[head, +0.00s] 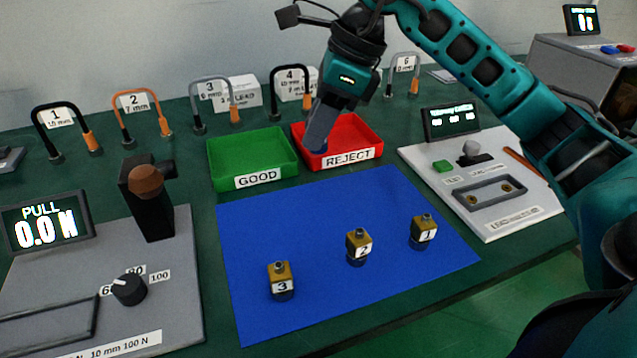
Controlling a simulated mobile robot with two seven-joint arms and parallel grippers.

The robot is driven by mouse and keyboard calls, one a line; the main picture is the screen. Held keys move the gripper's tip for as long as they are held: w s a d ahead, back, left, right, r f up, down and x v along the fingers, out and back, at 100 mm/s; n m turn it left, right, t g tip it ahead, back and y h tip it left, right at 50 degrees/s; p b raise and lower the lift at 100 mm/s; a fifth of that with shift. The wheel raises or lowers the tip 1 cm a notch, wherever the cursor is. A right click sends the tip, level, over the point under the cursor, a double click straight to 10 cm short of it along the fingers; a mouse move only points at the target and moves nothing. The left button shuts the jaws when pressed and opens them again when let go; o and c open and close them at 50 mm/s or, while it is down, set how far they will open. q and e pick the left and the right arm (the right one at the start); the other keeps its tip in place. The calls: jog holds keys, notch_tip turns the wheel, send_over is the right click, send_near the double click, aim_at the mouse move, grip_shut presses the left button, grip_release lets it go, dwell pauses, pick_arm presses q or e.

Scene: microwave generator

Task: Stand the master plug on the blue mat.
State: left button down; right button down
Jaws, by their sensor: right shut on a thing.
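The blue mat (300,221) lies in the middle of the table. Small brass plugs with dark lower parts stand upright on it: plug 1 (424,230) at the right, plug 2 (358,246) in the middle and plug 3 (281,280) at the front left. My right gripper (318,144) points down over the red REJECT tray, behind the mat, and is shut. My left gripper is out of view.
The green GOOD tray (222,167) and the red REJECT tray (370,134) stand behind the mat. A grey pull tester (180,310) is at the left, a white test panel (515,215) at the right. Numbered cable loops stand along the back. The mat's back and left areas are clear.

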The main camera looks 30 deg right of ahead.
notch_tip(320, 180, down, 9)
jog(key=shift+r+b, duration=0.1)
jog(key=shift+b, duration=0.75)
jog(key=shift+f, duration=0.2)
jog(key=c, duration=0.8)
grip_release()
jog(key=shift+r, duration=0.2)
jog(key=shift+r, duration=0.25)
jog(key=p+v, duration=0.2)
jog(key=v, duration=0.9)
jog(key=shift+s+d+r, duration=0.15)
jog(key=shift+r, duration=0.05)
